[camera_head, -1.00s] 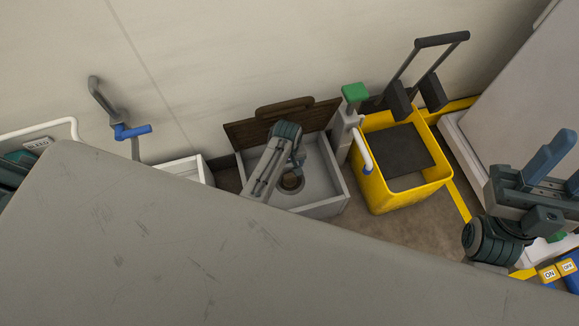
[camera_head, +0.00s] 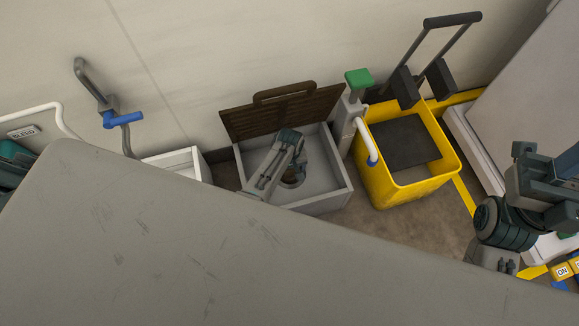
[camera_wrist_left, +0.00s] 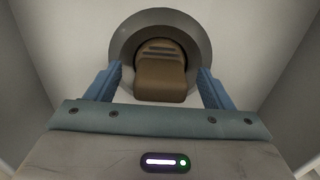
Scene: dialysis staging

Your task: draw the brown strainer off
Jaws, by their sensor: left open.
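The brown strainer (camera_wrist_left: 160,78) sits in a round grey drain ring (camera_wrist_left: 122,42) on the floor of an open grey box. It has a blocky brown grip facing the left wrist camera. My right gripper (camera_head: 548,172) is at the right edge, partly out of frame.
The grey box (camera_head: 335,197) has a brown lid (camera_head: 280,112) raised against the wall. A yellow bucket (camera_head: 430,182) stands to its right, beside a green-topped post (camera_head: 358,80). A white box (camera_head: 200,165) is to its left. A large grey surface (camera_head: 200,250) fills the foreground.

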